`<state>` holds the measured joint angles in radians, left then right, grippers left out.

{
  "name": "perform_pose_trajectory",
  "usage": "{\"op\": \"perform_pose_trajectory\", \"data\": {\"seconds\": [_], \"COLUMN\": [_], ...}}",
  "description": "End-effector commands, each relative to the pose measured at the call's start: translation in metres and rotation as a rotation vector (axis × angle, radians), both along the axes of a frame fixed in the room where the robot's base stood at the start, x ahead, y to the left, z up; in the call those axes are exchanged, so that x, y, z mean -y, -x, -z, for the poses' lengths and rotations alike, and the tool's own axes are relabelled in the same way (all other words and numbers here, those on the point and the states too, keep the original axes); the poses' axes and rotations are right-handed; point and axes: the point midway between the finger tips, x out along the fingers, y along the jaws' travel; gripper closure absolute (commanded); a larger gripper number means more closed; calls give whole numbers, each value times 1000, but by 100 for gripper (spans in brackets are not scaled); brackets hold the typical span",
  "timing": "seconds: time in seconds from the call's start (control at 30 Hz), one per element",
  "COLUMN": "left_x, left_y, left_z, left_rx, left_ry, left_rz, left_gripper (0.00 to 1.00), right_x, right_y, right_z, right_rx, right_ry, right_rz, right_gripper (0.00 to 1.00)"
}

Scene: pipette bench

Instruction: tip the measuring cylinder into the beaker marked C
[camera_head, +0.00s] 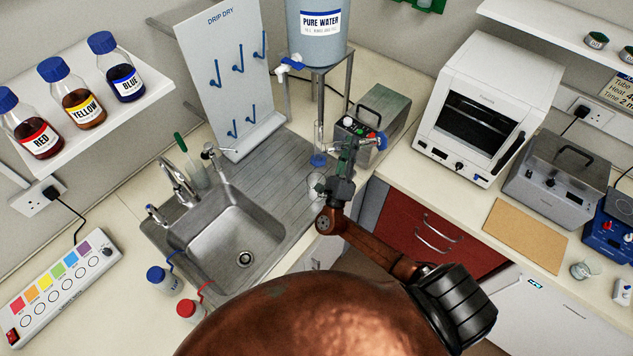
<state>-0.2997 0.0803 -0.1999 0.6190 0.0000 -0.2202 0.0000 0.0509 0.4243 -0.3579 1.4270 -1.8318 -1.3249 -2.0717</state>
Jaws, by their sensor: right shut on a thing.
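My right gripper (347,150) is shut on a clear measuring cylinder, held tipped nearly level. Its blue foot (382,140) is at the right and its mouth end is at the left. The gripper hides its middle, and I cannot tell whether liquid is in it. A clear glass beaker (315,182) stands below and left of the gripper, at the right end of the draining board, partly behind the gripper. I cannot read a letter on it. My left gripper is not in view.
A clear upright vessel with a blue foot (318,160) stands close left of the gripper, under the pure water tank (318,30). A metal box (375,108) is just behind. The sink (230,240) is left. Another small beaker (584,270) stands far right.

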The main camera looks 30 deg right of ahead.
Motion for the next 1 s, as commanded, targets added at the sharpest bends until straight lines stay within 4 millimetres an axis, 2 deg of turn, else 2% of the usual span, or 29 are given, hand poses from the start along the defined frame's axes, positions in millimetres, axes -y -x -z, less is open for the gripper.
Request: {"op": "perform_pose_trajectory", "data": {"seconds": [1.0], "left_x": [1], "left_y": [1], "left_z": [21], "left_rx": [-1], "left_ry": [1], "left_rz": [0], "left_gripper": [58], "right_x": [-5], "right_y": [-1], "right_z": [16], "right_rx": [-21], "right_ry": [153], "right_rz": [1], "right_gripper": [100]}}
